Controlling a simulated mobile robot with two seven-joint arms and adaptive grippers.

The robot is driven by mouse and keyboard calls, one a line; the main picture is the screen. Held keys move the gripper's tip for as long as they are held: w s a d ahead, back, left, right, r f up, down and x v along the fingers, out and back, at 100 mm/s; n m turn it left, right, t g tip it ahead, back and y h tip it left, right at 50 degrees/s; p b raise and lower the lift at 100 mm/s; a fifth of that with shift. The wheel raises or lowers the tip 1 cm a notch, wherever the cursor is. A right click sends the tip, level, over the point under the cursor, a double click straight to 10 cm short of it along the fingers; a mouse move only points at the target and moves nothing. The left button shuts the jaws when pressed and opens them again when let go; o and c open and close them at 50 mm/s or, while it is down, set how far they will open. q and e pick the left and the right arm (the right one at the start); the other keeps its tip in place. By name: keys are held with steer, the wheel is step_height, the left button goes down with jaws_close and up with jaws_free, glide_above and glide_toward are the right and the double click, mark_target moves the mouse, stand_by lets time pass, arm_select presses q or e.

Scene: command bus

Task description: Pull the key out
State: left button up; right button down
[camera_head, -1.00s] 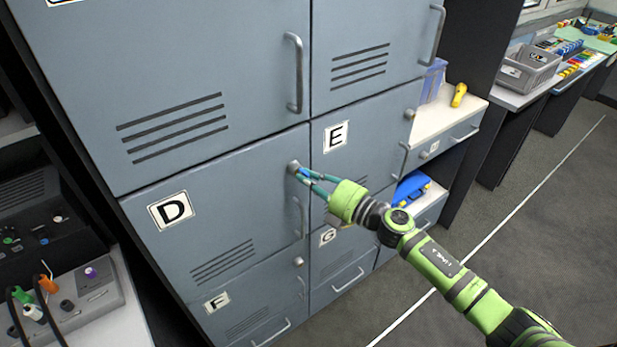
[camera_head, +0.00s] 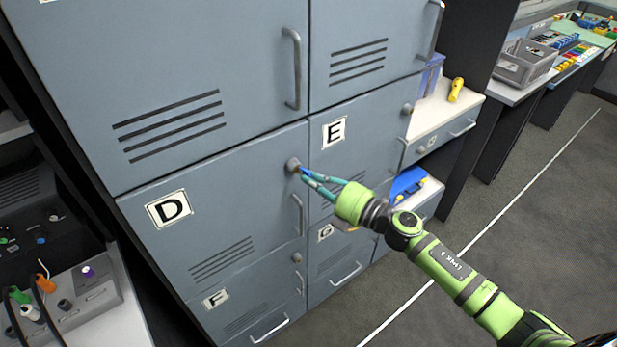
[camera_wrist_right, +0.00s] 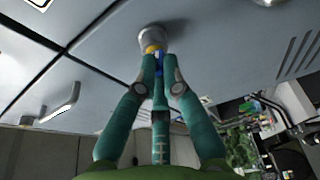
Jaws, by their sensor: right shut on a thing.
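The key is small. Its blue part (camera_head: 304,172) is between the fingertips of my right gripper (camera_head: 307,176), which is shut on it. In the wrist view, the blue part (camera_wrist_right: 158,62) is between the fingertips (camera_wrist_right: 160,70), and a short yellow section shows between it and the round lock. The grey lock (camera_head: 292,164) is on door D (camera_head: 240,190), near its upper right corner; it also shows in the wrist view (camera_wrist_right: 155,36). I cannot tell whether the key's tip is still inside the lock. My left gripper is out of view.
Door D's handle (camera_head: 298,213) is just below the gripper. Door E (camera_head: 365,140) is to the right. A drawer unit (camera_head: 440,130) with a yellow item (camera_head: 456,90) on top stands beyond it. The floor (camera_head: 500,260) at right is clear.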

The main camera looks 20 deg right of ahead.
steer(key=v, duration=0.7)
steer(key=shift+s+a+r, duration=0.2)
steer(key=shift+s+a, duration=0.1)
steer(key=shift+a, duration=0.1)
stand_by(0.3)
